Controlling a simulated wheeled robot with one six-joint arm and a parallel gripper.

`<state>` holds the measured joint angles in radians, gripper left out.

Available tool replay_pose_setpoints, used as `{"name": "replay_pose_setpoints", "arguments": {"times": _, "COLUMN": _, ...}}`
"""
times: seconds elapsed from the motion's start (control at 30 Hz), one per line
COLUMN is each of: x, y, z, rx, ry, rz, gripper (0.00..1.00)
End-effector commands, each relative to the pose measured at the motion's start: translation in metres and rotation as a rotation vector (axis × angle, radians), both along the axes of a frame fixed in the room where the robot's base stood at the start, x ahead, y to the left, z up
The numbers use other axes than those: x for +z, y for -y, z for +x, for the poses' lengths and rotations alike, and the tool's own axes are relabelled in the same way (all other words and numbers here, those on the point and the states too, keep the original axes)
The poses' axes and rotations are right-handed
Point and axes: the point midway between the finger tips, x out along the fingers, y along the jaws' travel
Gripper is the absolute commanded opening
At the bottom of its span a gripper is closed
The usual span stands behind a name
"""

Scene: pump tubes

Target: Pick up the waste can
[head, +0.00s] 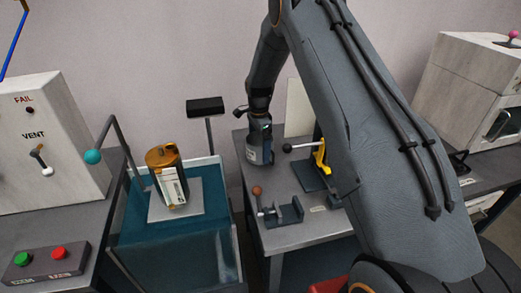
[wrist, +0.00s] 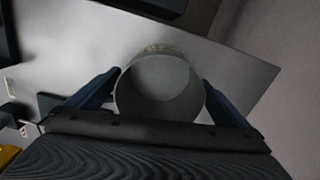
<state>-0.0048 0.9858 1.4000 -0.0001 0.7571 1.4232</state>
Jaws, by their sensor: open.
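The waste can is most likely the grey, open-topped cylinder (wrist: 160,95) in the wrist view. It stands on the grey bench top, and I look down into its empty-looking inside. My gripper (wrist: 160,88) is open, with one dark finger on each side of the can. The fingers are close to its wall; I cannot tell if they touch. In the head view, my gripper (head: 259,117) points down at the back left of the middle bench, over a grey cylinder with a pale label (head: 260,150). The fingertips are hard to make out there.
On the middle bench (head: 310,228) stand a yellow-handled clamp (head: 321,156) and a brown-knobbed fixture (head: 280,211). A teal cart (head: 180,247) with a copper-topped canister (head: 168,177) stands to the left. My arm hides much of the right side.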

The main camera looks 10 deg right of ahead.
Motion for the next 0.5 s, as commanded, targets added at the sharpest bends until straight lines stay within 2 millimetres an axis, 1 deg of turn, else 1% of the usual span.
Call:
{"name": "replay_pose_setpoints", "arguments": {"times": 0.1, "x": -0.0049, "y": 0.0002, "z": 0.0005, "rx": 0.0, "ry": 0.002, "rz": 0.0, "gripper": 1.0}}
{"name": "replay_pose_setpoints", "arguments": {"times": 0.3, "x": -0.0055, "y": 0.0003, "z": 0.0005, "rx": 0.0, "ry": 0.002, "rz": 0.0, "gripper": 1.0}}
{"name": "replay_pose_setpoints", "arguments": {"times": 0.37, "x": -0.0055, "y": 0.0003, "z": 0.0005, "rx": 0.0, "ry": 0.002, "rz": 0.0, "gripper": 0.92}}
{"name": "replay_pose_setpoints", "arguments": {"times": 0.5, "x": -0.0053, "y": 0.0003, "z": 0.0005, "rx": 0.0, "ry": 0.002, "rz": 0.0, "gripper": 0.68}}
